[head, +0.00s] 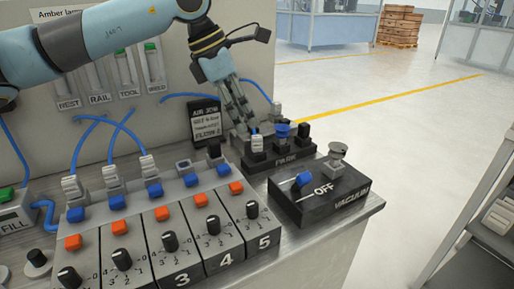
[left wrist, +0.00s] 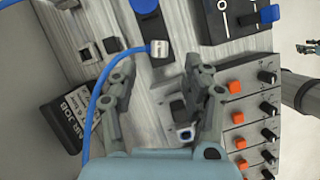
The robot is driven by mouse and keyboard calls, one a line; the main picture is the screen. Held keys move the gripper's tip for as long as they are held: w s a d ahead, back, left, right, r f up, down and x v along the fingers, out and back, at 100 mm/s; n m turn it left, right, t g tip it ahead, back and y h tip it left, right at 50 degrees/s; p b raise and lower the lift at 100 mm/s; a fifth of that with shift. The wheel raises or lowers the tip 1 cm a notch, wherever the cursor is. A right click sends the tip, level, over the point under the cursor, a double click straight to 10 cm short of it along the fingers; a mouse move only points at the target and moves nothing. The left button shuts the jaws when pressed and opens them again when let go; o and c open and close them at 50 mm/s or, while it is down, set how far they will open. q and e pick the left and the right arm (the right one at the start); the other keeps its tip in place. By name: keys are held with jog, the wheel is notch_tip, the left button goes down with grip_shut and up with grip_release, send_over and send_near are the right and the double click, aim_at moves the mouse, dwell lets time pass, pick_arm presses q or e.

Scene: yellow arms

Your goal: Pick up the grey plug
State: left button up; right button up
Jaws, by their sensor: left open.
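The grey plug (head: 257,143) stands in the left place of the black PARK block (head: 285,160), with a blue cable running from it. In the left wrist view the grey plug (left wrist: 158,48) is just beyond my fingertips, roughly midway between them, and its blue cable curves down past the left finger. My left gripper (head: 243,122) reaches down close behind and left of the plug in the head view. It is open with nothing between its fingers, which also show in the left wrist view (left wrist: 160,75).
The numbered console (head: 190,225) holds other grey plugs with blue cables. The VACUUM box (head: 320,195) is at the right, and a black sign (head: 205,120) stands behind.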

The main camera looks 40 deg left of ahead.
aim_at(254, 137)
pick_arm(q)
jog(key=shift+x, duration=3.45)
jog(key=shift+a, duration=0.1)
jog(key=shift+c, duration=0.4)
grip_shut()
